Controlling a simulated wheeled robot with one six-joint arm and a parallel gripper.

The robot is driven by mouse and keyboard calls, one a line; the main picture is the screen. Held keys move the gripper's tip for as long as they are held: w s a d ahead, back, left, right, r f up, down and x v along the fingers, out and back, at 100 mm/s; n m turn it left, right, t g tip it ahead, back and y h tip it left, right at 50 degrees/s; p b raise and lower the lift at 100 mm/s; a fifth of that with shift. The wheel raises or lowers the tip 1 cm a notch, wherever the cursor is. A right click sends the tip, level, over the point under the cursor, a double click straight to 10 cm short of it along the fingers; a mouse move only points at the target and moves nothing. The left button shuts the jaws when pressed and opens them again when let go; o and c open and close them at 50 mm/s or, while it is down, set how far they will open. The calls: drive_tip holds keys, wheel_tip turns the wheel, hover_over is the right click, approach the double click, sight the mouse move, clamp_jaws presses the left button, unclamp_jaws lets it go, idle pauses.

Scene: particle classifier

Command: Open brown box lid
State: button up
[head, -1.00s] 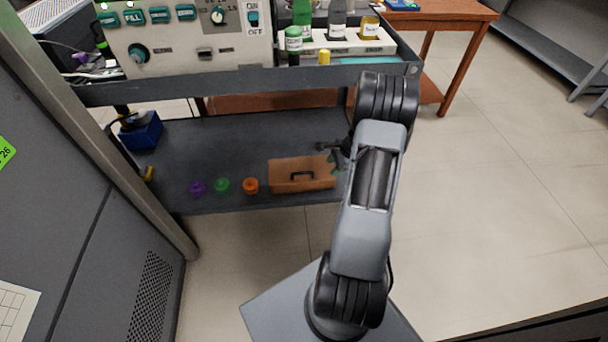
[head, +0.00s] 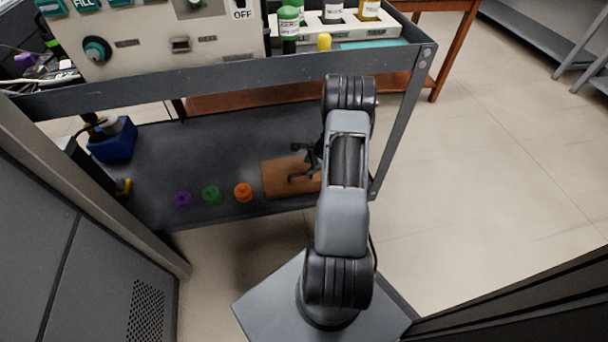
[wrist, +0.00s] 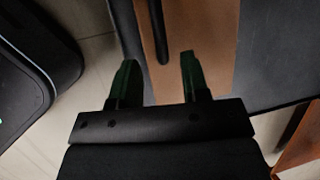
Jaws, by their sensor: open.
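The brown box (head: 281,180) sits on the lower shelf of the cart, near its front right. Its lid looks shut. In the wrist view the brown lid (wrist: 205,40) fills the upper middle, and a dark handle bar (wrist: 158,30) runs up from between the fingertips. My gripper (head: 303,163) is over the box in the head view. In the wrist view my gripper (wrist: 157,72) is open, with its two greenish fingers apart and pointing toward the handle. I cannot tell whether they touch the lid. My arm hides the right end of the box in the head view.
Orange (head: 243,192), green (head: 211,194) and purple (head: 183,200) round pieces lie on the lower shelf left of the box. A blue object (head: 113,140) stands farther left. The cart's upper shelf edge (head: 230,78) and right leg (head: 398,125) are close to my arm.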

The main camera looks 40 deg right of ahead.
sight(303, 173)
drive_tip(key=shift+b+x, duration=0.8)
drive_tip(key=shift+x, duration=1.8)
drive_tip(key=shift+c, duration=0.2)
clamp_jaws()
drive_tip(key=shift+a, duration=0.1)
